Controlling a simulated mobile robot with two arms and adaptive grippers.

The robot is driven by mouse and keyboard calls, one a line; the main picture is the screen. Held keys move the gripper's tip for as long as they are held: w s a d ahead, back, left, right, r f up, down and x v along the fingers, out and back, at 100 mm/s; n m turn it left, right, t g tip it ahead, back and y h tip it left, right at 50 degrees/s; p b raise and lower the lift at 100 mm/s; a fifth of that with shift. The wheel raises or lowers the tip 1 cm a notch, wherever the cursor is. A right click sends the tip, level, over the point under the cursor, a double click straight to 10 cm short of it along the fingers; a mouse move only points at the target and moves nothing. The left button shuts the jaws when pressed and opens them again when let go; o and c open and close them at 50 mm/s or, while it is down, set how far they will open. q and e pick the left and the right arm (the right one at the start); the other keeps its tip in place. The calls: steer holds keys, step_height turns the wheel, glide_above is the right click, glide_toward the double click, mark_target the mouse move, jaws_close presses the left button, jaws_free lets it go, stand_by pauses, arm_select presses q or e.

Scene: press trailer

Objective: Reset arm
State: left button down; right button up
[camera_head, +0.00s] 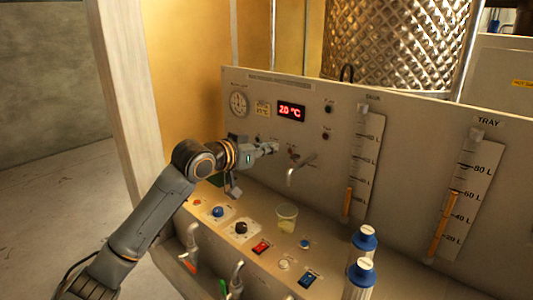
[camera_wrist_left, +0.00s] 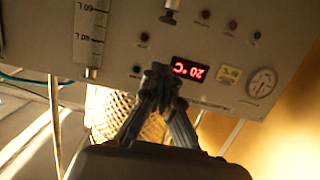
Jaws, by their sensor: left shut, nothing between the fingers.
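My left arm comes in from the lower left in the head view. My left gripper (camera_head: 270,149) is shut and empty, close to the upright control panel (camera_head: 350,90), below the red temperature display (camera_head: 291,111). Its fingertips point right, toward a metal spout (camera_head: 300,169); I cannot tell whether they touch anything. In the left wrist view the panel is upside down, and the closed fingers (camera_wrist_left: 161,78) show in front of it beside the display (camera_wrist_left: 190,69). My right gripper is in neither view.
A clear cup (camera_head: 286,217) stands on the lower console below the spout. Knobs, coloured switches and two blue-capped cylinders (camera_head: 362,240) line the console. Two level gauges marked in litres (camera_head: 365,165) stand on the panel. A dimpled metal tank (camera_head: 395,45) is behind. Open floor lies left.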

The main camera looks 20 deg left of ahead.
arm_select(q)
steer(key=shift+s+a+r, duration=0.1)
steer(key=shift+s, duration=0.25)
